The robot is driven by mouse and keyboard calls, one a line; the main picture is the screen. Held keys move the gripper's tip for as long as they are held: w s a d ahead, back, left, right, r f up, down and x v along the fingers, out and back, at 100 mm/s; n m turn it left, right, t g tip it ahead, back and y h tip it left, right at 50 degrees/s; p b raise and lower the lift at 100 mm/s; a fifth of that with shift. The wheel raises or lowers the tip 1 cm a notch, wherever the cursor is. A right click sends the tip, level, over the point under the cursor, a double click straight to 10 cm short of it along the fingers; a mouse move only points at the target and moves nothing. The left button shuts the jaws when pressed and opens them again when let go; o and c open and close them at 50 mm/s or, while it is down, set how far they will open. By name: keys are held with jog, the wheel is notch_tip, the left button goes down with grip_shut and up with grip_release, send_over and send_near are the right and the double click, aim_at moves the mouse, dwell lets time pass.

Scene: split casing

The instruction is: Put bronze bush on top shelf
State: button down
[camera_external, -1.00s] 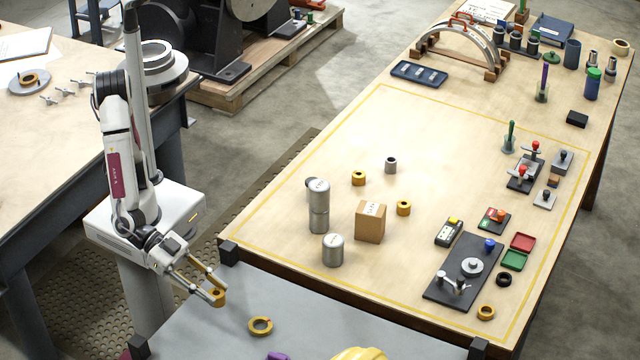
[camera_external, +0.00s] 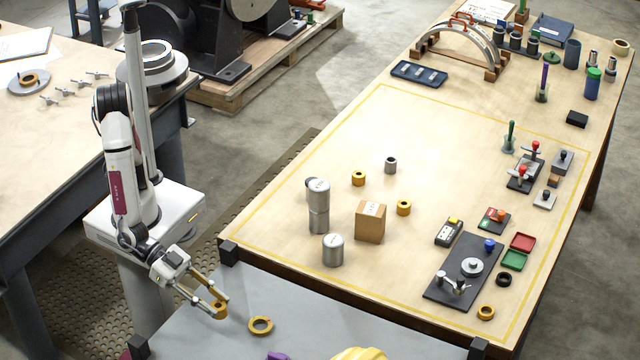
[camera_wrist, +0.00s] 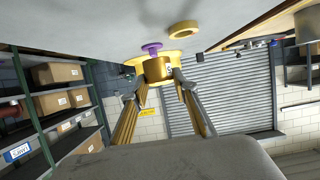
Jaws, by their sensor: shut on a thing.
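My gripper (camera_external: 217,303) is shut on a bronze bush (camera_external: 219,312), low at the left of the external view. The bush also shows between the fingertips in the wrist view (camera_wrist: 157,70). It is over the left part of a grey top surface with dark corner posts, which looks like the top shelf (camera_external: 310,335). I cannot tell whether the bush touches it. A wider bronze ring (camera_external: 260,325) lies on that surface just right of the bush. Two more bronze bushes, one at the back (camera_external: 358,178) and one by the box (camera_external: 404,207), stand on the wooden table.
A purple object (camera_external: 278,356) and a yellow rounded object (camera_external: 360,354) sit at the shelf's front. Metal cylinders (camera_external: 333,250) and a cardboard box (camera_external: 370,222) stand on the table (camera_external: 290,240).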

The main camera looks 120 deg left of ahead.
aim_at(217, 328)
jog(key=shift+f, duration=0.95)
jog(key=shift+f, duration=2.1)
jog(key=shift+f, duration=0.1)
jog(key=c, duration=1.6)
grip_release()
jog(key=shift+f, duration=0.1)
jog(key=shift+r, duration=0.2)
jog(key=shift+v, duration=6)
